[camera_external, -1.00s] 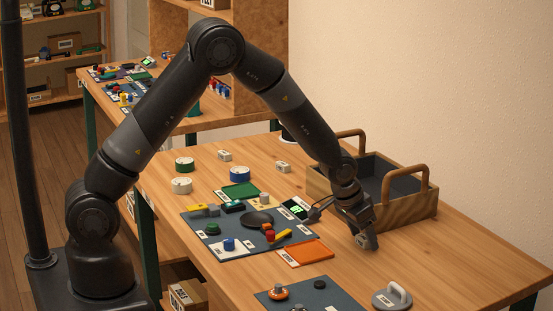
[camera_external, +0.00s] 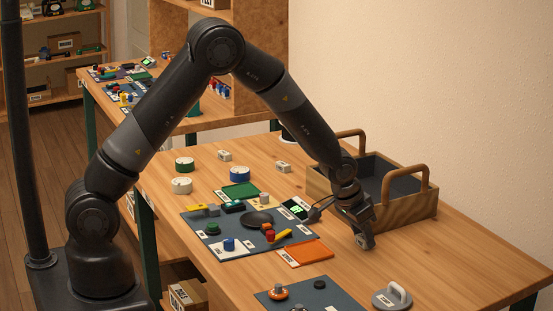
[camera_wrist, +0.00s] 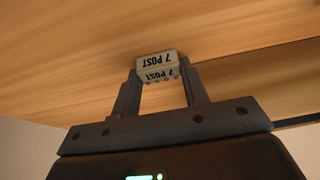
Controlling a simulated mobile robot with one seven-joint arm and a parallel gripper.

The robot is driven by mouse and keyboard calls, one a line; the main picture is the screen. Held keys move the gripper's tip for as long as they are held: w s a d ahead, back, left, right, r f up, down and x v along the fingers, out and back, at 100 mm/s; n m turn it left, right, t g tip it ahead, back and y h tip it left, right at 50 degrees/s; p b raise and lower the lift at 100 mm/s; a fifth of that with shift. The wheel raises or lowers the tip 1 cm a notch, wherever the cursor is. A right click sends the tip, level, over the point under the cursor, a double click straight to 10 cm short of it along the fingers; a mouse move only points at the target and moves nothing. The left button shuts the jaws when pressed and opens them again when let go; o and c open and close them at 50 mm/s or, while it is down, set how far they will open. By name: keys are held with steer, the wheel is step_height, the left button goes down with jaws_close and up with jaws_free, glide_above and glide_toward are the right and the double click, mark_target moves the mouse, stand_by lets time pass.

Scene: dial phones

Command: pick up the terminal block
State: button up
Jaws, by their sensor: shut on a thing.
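The terminal block (camera_wrist: 157,68) is a small pale grey block with a "7 POST" label, upside down in the wrist view. My gripper (camera_wrist: 158,76) is shut on it, with one finger at each side of the block. In the external view my gripper (camera_external: 366,245) points down, low over the wooden table to the right of the orange tray. The block can hardly be made out there. I cannot tell whether it touches the table.
A wooden crate with handles (camera_external: 430,208) stands close behind my gripper. An orange tray (camera_external: 306,252) and a grey mat (camera_external: 240,243) with small parts lie to the left. A grey handled disc (camera_external: 385,301) is in front. The table's right side is clear.

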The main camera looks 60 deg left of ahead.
steer(key=shift+r, duration=0.1)
step_height(320, 180, up, 4)
steer(key=shift+r, duration=0.1)
steer(key=s+d+r, duration=0.6)
steer(key=s+d, duration=0.1)
steer(key=d, duration=0.2)
step_height(320, 180, up, 12)
steer(key=r, duration=0.1)
steer(key=w+a+f+n+y, duration=0.1)
steer(key=w+a+n, duration=0.1)
steer(key=w+a, duration=0.9)
steer(key=w+a+n+y, duration=0.1)
steer(key=w+a+n, duration=0.2)
steer(key=w+a, duration=0.8)
steer(key=shift+m+g, duration=0.3)
steer(key=s+f, duration=0.1)
steer(key=f, duration=0.4)
steer(key=s+a+f, duration=0.1)
steer(key=f, duration=0.5)
steer(key=s+a+f, duration=0.1)
steer(key=f, duration=0.4)
steer(key=shift+f, duration=2.35)
steer(key=shift+f, duration=0.15)
